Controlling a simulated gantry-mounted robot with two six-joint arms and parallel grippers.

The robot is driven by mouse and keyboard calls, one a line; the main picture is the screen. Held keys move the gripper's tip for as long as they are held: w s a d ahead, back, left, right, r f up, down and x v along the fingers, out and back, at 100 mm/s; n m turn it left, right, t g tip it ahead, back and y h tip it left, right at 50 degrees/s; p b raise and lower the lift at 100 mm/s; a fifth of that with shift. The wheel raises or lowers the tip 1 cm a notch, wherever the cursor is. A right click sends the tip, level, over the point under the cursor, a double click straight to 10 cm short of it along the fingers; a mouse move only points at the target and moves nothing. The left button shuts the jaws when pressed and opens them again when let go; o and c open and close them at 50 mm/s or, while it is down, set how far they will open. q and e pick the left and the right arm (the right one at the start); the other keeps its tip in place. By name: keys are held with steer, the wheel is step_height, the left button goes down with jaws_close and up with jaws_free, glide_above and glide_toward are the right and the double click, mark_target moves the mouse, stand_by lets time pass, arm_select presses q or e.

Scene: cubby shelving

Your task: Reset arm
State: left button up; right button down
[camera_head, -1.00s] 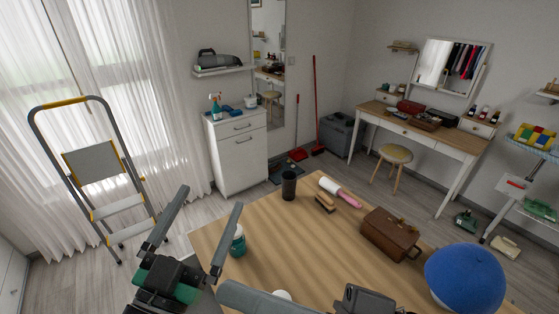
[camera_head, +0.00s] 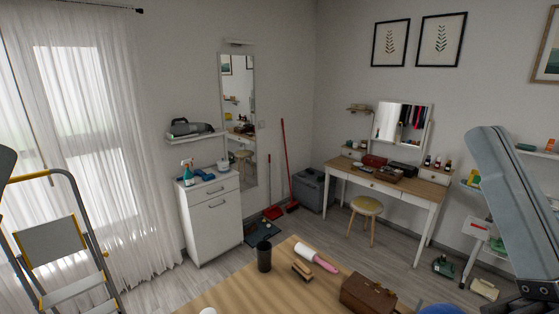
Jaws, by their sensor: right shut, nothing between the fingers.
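My right gripper (camera_head: 490,145) stands large and close to the camera at the right edge of the head view. Its grey fingers point up and lie together, with nothing between them. Its dark base is at the lower right corner, and the arm behind it is out of the picture. The gripper is raised in front of the right-hand wall and shelf and touches nothing that I can see. My left gripper cannot be made out; only a dark grey sliver shows at the left edge.
The wooden table (camera_head: 235,292) is at the bottom, with a black cup (camera_head: 264,257), brush (camera_head: 302,271), lint roller (camera_head: 316,257) and brown case (camera_head: 367,294). A stepladder (camera_head: 52,245) stands left. A white cabinet (camera_head: 211,219) and vanity desk (camera_head: 385,188) line the walls.

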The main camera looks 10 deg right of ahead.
step_height(320, 180, up, 22)
steer(key=p, duration=1.8)
steer(key=shift+f, duration=0.2)
